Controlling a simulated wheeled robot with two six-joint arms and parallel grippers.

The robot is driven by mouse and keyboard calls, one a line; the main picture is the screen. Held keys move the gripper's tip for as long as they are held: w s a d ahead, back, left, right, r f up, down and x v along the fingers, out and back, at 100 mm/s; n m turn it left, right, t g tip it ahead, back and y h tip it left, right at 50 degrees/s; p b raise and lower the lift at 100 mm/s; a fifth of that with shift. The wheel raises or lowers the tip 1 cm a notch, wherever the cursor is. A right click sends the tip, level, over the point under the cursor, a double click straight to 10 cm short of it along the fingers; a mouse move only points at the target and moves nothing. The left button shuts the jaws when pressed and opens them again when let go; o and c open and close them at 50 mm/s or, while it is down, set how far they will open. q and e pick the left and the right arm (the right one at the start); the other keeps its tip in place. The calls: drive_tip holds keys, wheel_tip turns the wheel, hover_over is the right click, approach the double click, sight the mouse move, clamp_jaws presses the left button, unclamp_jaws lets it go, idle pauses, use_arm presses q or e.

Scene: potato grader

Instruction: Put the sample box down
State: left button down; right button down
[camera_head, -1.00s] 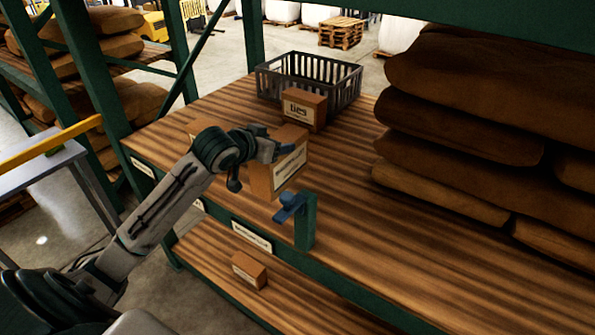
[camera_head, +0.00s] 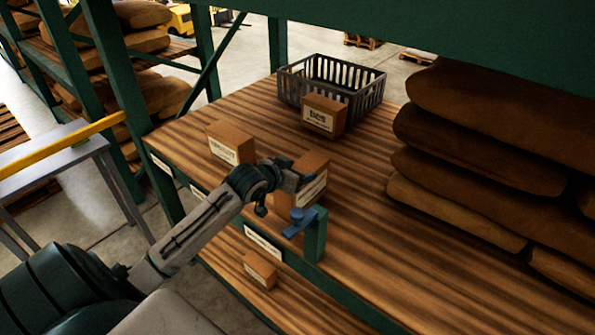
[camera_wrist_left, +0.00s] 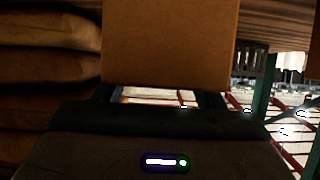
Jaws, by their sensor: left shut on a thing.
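My left gripper (camera_head: 297,184) reaches in from the left and is shut on the sample box (camera_head: 314,165), a brown carton with a white label. It holds the box at the front edge of the upper wooden shelf (camera_head: 260,115), just behind a green post with a blue fitting (camera_head: 310,228). I cannot tell whether the box touches the shelf. In the left wrist view the box (camera_wrist_left: 170,45) fills the upper middle, its plain brown face between the dark fingers. My right gripper is not in view.
Two similar cartons stand on the shelf, one at left (camera_head: 232,146) and one (camera_head: 323,114) before a dark slatted crate (camera_head: 367,99). Another carton (camera_head: 260,269) sits on the lower shelf. Stacked brown sacks (camera_head: 480,140) fill the right. Bare planks lie between box and sacks.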

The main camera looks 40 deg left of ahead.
use_arm(q)
drive_tip(key=shift+f, duration=0.35)
drive_tip(key=shift+s, duration=0.1)
drive_tip(key=shift+c, duration=1.6)
unclamp_jaws()
drive_tip(key=shift+f, duration=0.1)
drive_tip(key=shift+s, duration=0.1)
drive_tip(key=v, duration=1.1)
drive_tip(key=shift+s+r+b, duration=0.25)
drive_tip(key=shift+s+b, duration=0.1)
